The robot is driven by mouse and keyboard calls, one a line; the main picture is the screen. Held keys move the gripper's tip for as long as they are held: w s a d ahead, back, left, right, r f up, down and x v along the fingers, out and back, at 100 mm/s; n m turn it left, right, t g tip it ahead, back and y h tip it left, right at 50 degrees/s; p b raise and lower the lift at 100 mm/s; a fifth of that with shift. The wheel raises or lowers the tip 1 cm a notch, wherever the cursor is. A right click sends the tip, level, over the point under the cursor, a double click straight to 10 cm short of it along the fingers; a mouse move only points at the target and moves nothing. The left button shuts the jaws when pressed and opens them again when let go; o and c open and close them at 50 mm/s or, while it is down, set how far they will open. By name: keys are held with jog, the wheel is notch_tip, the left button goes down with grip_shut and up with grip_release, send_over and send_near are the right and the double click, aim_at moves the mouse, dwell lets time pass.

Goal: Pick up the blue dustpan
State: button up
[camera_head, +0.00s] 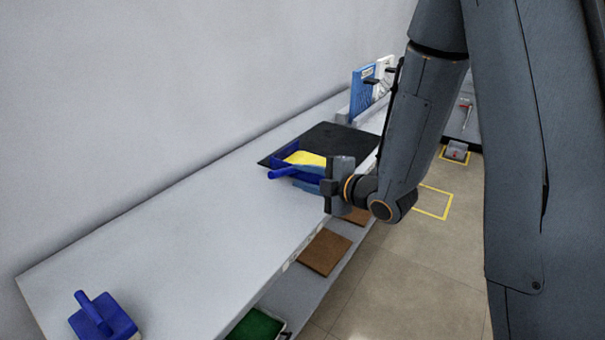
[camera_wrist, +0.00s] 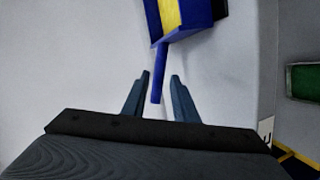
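The blue dustpan (camera_head: 281,173) lies on the grey shelf top, partly over a black mat, with a yellow area on its upper side. In the wrist view its pan (camera_wrist: 193,12) is at the top, cut off by the frame edge, and its blue handle (camera_wrist: 157,82) points toward me. My gripper (camera_wrist: 160,76) is open, with one finger on each side of the handle's end. Gaps show on both sides, so the fingers appear apart from it. In the head view my gripper (camera_head: 308,185) is at the dustpan's near side, hiding part of it.
Another blue handled tool (camera_head: 103,318) sits at the shelf's near left end. The black mat (camera_head: 340,138) lies under and behind the dustpan. A blue panel (camera_head: 361,92) stands farther back. Brown boards (camera_head: 324,252) and a green tray (camera_head: 256,325) are on the lower shelf. The shelf top between is clear.

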aim_at(288, 173)
jog(key=x, duration=0.5)
jog(key=shift+w+a+p, duration=0.1)
jog(key=shift+a+p, duration=0.05)
jog(key=shift+p, duration=0.2)
jog(key=shift+w+d+p+x, duration=0.1)
jog(key=shift+p+x, duration=0.05)
jog(key=shift+x, duration=0.85)
jog(key=shift+w+d+p+x, duration=0.1)
jog(key=shift+d+p+x, duration=0.05)
jog(key=shift+x, duration=0.85)
jog(key=shift+w+d+p+x, duration=0.1)
jog(key=shift+p+x, duration=0.05)
jog(key=shift+x, duration=0.85)
jog(key=shift+f, duration=0.15)
grip_shut()
